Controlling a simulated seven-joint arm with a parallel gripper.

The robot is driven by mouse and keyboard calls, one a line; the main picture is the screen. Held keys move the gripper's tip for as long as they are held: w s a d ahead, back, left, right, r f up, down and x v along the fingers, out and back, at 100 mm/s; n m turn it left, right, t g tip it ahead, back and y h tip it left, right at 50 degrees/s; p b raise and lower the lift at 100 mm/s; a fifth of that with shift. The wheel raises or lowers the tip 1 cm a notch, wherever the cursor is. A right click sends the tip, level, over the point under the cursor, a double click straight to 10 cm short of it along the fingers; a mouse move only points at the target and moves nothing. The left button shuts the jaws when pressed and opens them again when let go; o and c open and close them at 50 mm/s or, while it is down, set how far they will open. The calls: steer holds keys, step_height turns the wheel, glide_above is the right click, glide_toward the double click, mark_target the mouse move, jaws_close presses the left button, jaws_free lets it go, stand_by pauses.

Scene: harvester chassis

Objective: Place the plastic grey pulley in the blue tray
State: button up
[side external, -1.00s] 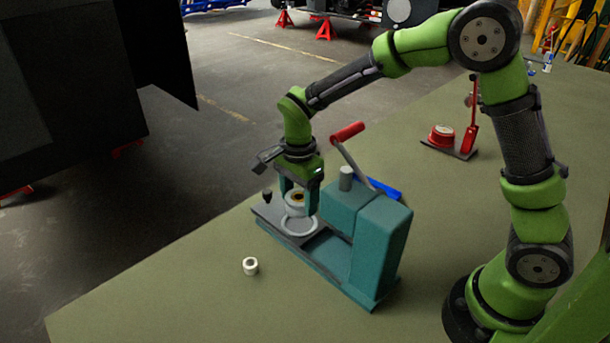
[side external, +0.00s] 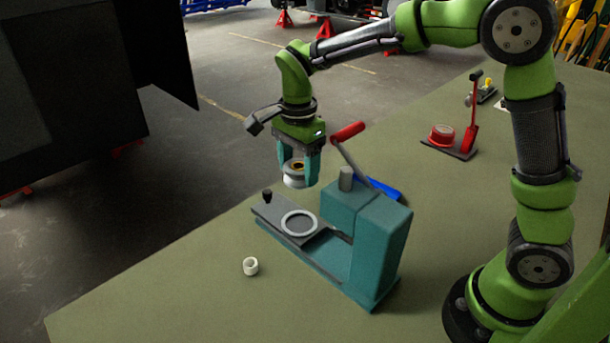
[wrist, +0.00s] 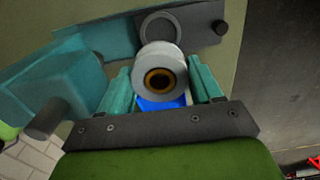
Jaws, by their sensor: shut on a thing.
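The grey pulley (side external: 294,180) is a pale round part with a dark and amber centre. My gripper (side external: 296,174) is shut on it and holds it in the air above the press's round seat. In the wrist view the pulley (wrist: 147,66) sits between the two teal fingers, with its bore facing the camera. The blue tray (side external: 384,189) lies on the table behind the teal press and is partly hidden by it. A blue patch also shows below the pulley in the wrist view; I cannot tell what it is.
The teal press (side external: 380,245) has a raised red-handled lever (side external: 347,131) between my gripper and the tray. A small white ring (side external: 250,267) lies on the table at front left. A red device (side external: 442,136) stands farther back.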

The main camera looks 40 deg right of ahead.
step_height(320, 180, up, 12)
steer(key=s+d+m, duration=0.9)
steer(key=s+d, duration=0.7)
steer(key=s, duration=0.5)
step_height(320, 180, down, 22)
steer(key=shift+d+r, duration=0.1)
steer(key=shift+w+d+f, duration=0.1)
steer(key=shift+w+f, duration=0.1)
glide_toward(379, 188)
steer(key=s+a, duration=0.1)
steer(key=a+f, duration=0.1)
steer(key=a, duration=0.1)
steer(key=s+a+f, duration=0.1)
steer(key=shift+s+a+f, duration=0.2)
steer(key=shift+s+a, duration=0.1)
steer(key=shift+s, duration=0.05)
steer(key=shift+w+f, duration=0.1)
steer(key=shift+f, duration=1.65)
